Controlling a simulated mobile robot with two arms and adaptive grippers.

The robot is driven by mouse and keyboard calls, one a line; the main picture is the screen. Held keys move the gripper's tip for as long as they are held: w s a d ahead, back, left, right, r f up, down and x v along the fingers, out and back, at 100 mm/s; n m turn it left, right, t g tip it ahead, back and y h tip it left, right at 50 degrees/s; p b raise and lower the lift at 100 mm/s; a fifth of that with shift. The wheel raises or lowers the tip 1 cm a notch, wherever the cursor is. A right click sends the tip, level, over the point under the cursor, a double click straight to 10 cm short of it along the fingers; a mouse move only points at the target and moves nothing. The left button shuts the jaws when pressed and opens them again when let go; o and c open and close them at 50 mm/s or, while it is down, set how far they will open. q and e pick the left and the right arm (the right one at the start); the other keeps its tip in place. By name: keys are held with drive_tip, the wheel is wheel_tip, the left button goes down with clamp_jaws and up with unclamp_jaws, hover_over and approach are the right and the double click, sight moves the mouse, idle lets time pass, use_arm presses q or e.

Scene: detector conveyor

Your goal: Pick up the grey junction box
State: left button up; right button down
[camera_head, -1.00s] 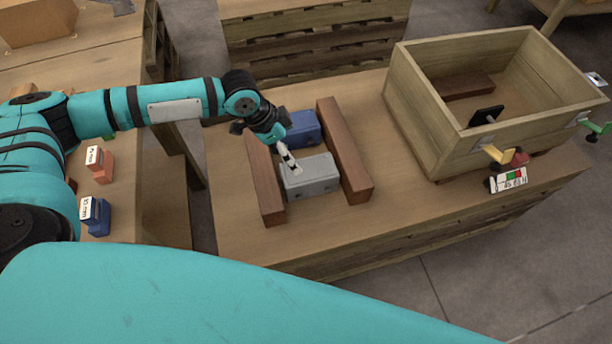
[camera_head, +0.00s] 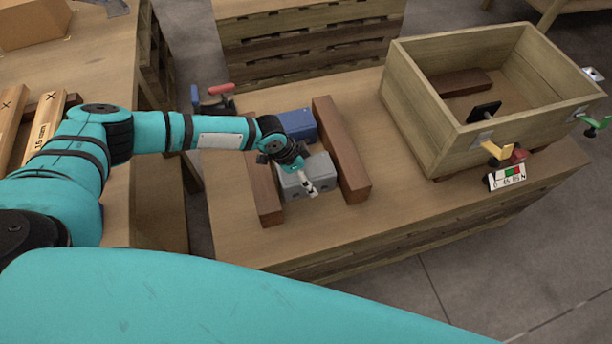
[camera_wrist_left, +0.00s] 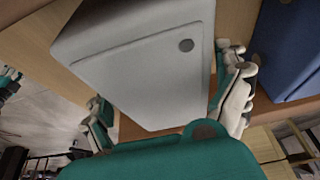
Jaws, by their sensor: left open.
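The grey junction box (camera_head: 318,166) sits on the table between two brown wooden bars, in front of a blue box (camera_head: 299,124). My left gripper (camera_head: 310,190) is over the grey box in the head view and covers part of it. In the left wrist view the grey box (camera_wrist_left: 150,65) fills the middle, its face with a round dark spot turned to the camera. My left gripper (camera_wrist_left: 170,105) is open there, one finger on each side of the box. I cannot tell whether the fingers touch it. My right gripper is not in view.
The brown bars (camera_head: 340,150) flank the boxes closely. A wooden crate (camera_head: 435,115) with clamps stands to the right. A small red, white and green label block (camera_head: 507,177) lies in front of it. The table's front middle is clear.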

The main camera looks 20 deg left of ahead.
use_arm(q)
drive_tip(key=shift+f, duration=0.1)
drive_tip(key=shift+c, duration=0.3)
drive_tip(key=c, duration=1.4)
drive_tip(key=shift+w, duration=0.1)
